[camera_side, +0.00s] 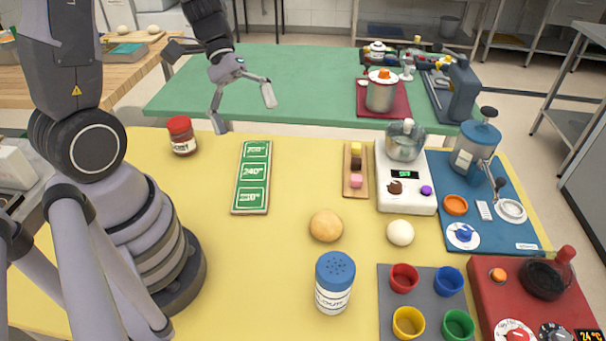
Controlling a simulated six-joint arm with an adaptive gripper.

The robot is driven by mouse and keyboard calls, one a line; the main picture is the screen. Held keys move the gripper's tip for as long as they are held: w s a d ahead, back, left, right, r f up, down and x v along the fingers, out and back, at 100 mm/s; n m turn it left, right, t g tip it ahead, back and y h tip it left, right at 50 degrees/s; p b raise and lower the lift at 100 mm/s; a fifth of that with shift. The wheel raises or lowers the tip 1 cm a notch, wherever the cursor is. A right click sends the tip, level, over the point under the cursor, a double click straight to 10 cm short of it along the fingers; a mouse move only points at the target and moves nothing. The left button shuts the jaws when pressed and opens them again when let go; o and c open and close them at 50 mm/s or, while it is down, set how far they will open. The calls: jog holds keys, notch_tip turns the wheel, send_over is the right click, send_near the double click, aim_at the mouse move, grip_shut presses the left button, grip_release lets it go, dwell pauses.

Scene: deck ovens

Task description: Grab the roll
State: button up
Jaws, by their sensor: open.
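A round golden-brown roll (326,226) sits on the yellow table, a little right of the middle of the view. My gripper (243,110) is open and empty, raised above the far left part of the yellow table. It is apart from the roll, farther back and to its left. A paler round ball (400,233), perhaps dough, lies to the right of the roll.
A blue-topped shaker (334,283) stands in front of the roll. A green temperature board (252,177), a small wooden board (356,171) and a white scale (405,180) lie behind. Coloured cups on a grey mat (430,309) are front right. The table left of the roll is clear.

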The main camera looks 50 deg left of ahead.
jog(key=w+a+f+n+t+h, duration=0.2)
jog(key=w+f+n+t+h, duration=0.25)
jog(key=f+n, duration=0.5)
jog(key=n+t+y, duration=0.3)
jog(key=n+t, duration=0.2)
jog(key=n, duration=0.3)
send_near(322, 224)
jog(key=a, duration=0.2)
jog(key=s+a, duration=0.1)
jog(key=shift+a+m, duration=0.25)
jog(key=shift+a, duration=0.15)
jog(key=shift+s+f, duration=0.1)
jog(key=shift+f, duration=0.3)
jog(key=x, duration=1.3)
jog(key=shift+w+d, duration=0.25)
jog(key=shift+d, duration=0.05)
jog(key=c, duration=1.1)
jog(key=shift+c, duration=0.2)
